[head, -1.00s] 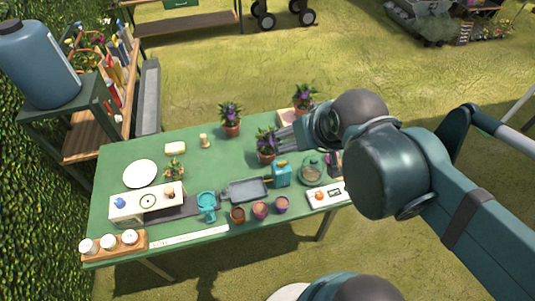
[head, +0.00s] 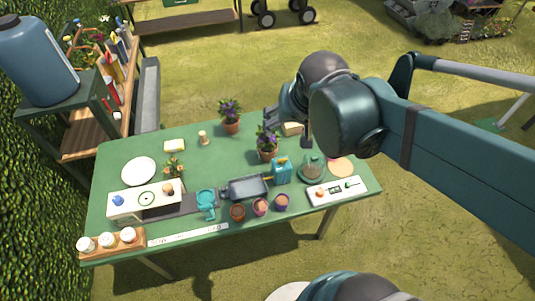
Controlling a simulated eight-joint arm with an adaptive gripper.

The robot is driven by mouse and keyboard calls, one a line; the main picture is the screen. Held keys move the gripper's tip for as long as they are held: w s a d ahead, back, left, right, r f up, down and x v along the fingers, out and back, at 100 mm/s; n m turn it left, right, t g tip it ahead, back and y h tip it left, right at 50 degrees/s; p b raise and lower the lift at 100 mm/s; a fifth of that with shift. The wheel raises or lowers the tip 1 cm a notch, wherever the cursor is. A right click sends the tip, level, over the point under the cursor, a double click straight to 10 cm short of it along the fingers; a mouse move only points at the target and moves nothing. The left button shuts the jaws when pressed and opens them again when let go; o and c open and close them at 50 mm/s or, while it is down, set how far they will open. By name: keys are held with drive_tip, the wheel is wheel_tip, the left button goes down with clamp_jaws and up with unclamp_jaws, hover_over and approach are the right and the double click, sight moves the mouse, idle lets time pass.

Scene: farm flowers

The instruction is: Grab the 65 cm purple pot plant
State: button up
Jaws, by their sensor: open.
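Two purple-flowered plants in terracotta pots stand upright on the green table (head: 120,165). One purple pot plant (head: 230,116) is near the table's back edge. Another purple pot plant (head: 267,143) is nearer the middle. No height marking is readable, so I cannot tell which is 65 cm. My arm hides part of the table's back right.
A blue can (head: 281,171), grey tray (head: 248,187), glass cloche (head: 312,168) and several small pots stand in front of the nearer plant. A yellow block (head: 292,129) lies right of it.

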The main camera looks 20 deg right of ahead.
drive_tip(key=w+a+f+m+g+h+b, duration=0.25)
drive_tip(key=w+f+m, duration=0.35)
drive_tip(key=w+f, duration=0.55)
drive_tip(key=m+g+h+b, duration=0.1)
drive_tip(key=m+g+b, duration=0.1)
drive_tip(key=m, duration=0.4)
approach(267, 149)
drive_tip(key=shift+w+d+f, duration=0.25)
drive_tip(key=shift+d+f, duration=0.05)
drive_tip(key=shift+b+x, duration=0.35)
drive_tip(key=shift+x, duration=0.95)
drive_tip(key=shift+b+x, duration=0.45)
drive_tip(key=shift+x, duration=2.15)
drive_tip(key=shift+d, duration=0.1)
drive_tip(key=c, duration=1.2)
